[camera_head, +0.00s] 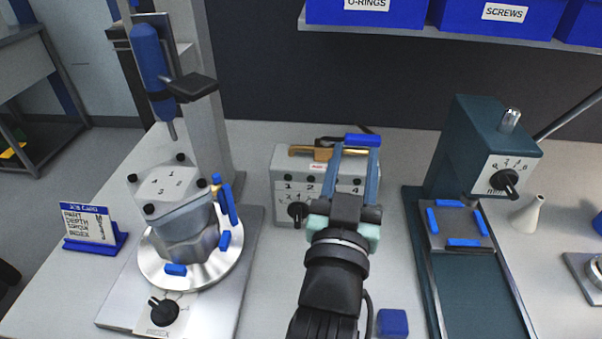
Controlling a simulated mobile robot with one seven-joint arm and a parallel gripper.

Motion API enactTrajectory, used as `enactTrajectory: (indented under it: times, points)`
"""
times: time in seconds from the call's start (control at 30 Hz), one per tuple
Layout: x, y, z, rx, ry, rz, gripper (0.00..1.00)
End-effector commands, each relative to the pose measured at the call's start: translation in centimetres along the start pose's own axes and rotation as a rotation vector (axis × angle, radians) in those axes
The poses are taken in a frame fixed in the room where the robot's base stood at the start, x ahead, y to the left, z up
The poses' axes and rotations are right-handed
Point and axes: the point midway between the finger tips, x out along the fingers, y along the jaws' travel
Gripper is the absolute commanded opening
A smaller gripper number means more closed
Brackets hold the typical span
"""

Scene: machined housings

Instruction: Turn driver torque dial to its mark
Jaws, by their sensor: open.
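My gripper (356,158) is open, its two blue-grey fingers pointing away from me over the right part of a light grey box (283,182) at the middle of the bench. The box has numbered marks and a black dial (298,212) low on its front, probably the driver torque dial. The dial is left of my gripper and apart from it. Its pointer direction and any target mark are too small to read. My gripper and wrist hide the right part of the box front. A blue driver (150,58) hangs on a stand at the left.
A metal housing (185,231) sits on a round plate at left, with another black dial (163,312) in front. A job card (90,225) stands at far left. A green press (462,140) with a dial (504,182) stands right. A blue block (392,323) lies near my arm.

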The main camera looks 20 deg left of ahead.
Motion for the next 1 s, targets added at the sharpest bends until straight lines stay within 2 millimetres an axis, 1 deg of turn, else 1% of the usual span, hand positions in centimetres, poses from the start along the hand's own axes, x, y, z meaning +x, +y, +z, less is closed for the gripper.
enactTrajectory:
  times: [0.03, 0.17, 0.27, 0.37, 0.5, 0.6, 0.73, 0.87, 0.93, 1.0]
  points:
    - [0.0, -0.6, -0.7, 0.001, -0.047, -0.011, 0.46]
    - [-1.0, -1.9, 1.2, 0.002, -0.150, -0.036, 0.46]
    - [-2.3, -2.9, 2.5, 0.002, -0.231, -0.055, 0.46]
    - [-4.1, -4.0, 3.7, 0.001, -0.310, -0.077, 0.46]
    - [-7.2, -5.2, 5.2, -0.002, -0.417, -0.105, 0.46]
    - [-9.4, -5.9, 6.0, -0.005, -0.479, -0.123, 0.46]
    - [-11.6, -6.4, 6.9, -0.007, -0.535, -0.138, 0.46]
    - [-12.6, -6.7, 7.5, -0.008, -0.557, -0.145, 0.46]
    - [-12.6, -6.7, 7.8, -0.008, -0.561, -0.146, 0.46]
    - [-12.2, -6.8, 8.1, -0.008, -0.560, -0.146, 0.46]
